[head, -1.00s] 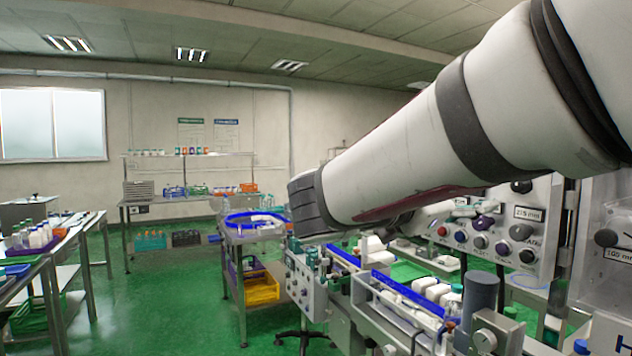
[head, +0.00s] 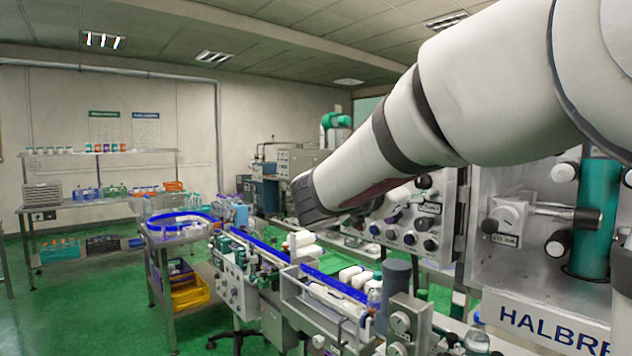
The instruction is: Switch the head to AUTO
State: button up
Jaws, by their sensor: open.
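A grey control panel (head: 412,225) with several round knobs and buttons stands right of centre, behind my arm. A dark knob (head: 430,245) sits low on its right side, and a small white label is above it. I cannot read an AUTO mark or tell which knob is the mode switch. My arm comes in from the upper right and covers the panel's upper left part. My gripper cannot be made out; it is hidden behind the arm's dark-ended link.
A machine (head: 545,322) lettered "HALBRE" fills the right side, with a teal cylinder (head: 597,225) and clamp. A conveyor with blue rails (head: 335,285) and white bottles runs below my arm. A round blue-rimmed table (head: 180,228) stands left. Green floor (head: 90,310) is open at lower left.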

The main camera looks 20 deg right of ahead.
jog(key=shift+c, duration=0.2)
grip_shut()
jog(key=m+b, duration=0.7)
jog(key=m, duration=0.1)
jog(key=shift+f+m, duration=0.1)
jog(key=shift+m, duration=0.2)
jog(key=shift+m+b, duration=0.3)
jog(key=shift+b, duration=0.05)
